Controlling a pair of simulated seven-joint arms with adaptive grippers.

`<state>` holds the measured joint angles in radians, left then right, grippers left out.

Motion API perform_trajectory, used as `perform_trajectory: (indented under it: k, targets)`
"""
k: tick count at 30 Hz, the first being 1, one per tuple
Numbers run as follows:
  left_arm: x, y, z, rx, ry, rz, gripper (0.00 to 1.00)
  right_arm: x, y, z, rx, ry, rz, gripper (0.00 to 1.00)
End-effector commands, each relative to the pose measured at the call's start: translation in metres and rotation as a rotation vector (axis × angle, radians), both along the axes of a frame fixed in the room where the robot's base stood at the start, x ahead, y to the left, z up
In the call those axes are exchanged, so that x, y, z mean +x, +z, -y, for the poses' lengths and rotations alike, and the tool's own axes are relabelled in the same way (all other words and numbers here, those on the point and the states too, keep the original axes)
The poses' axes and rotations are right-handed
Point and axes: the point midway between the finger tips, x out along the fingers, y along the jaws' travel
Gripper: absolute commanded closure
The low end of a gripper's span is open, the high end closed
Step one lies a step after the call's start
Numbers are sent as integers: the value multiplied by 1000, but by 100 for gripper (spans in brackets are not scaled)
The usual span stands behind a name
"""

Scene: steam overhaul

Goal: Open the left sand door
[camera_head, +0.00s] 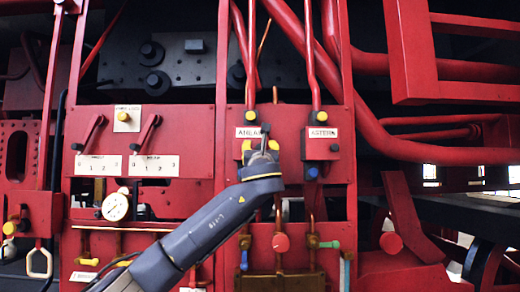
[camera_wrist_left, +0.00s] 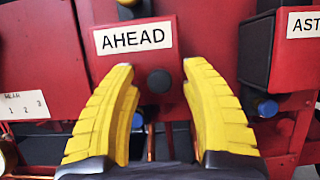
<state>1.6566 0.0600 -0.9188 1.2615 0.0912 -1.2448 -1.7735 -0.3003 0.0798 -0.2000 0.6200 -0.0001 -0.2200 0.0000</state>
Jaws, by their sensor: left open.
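A red door (camera_wrist_left: 147,63) with a white AHEAD plate (camera_wrist_left: 133,37) and a dark round knob (camera_wrist_left: 159,81) fills the middle of the left wrist view. It appears shut. In the head view, the AHEAD plate (camera_head: 253,132) shows above my gripper, which hides most of the door. My left gripper (camera_head: 260,147) is open in front of it. In the wrist view, its yellow fingers (camera_wrist_left: 159,66) stand on either side of the knob, with nothing between them; whether they touch the door I cannot tell. My right gripper is not in view.
A similar red box with the ASTERN plate (camera_head: 322,133) is to the right. Blue caps (camera_wrist_left: 137,120) sit below. To the left are levers over numbered plates (camera_head: 99,165) and a round gauge (camera_head: 116,206).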

Motion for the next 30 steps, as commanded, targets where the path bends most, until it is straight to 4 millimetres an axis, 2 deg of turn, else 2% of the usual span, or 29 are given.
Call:
perform_trajectory:
  k: [13,14,26,30]
  targets:
    - [4,2,0,0,0,0,54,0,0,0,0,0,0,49]
    - [4,2,0,0,0,1,51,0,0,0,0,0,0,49]
    - [4,2,0,0,0,0,98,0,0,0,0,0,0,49]
    - [4,2,0,0,0,1,100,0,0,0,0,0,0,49]
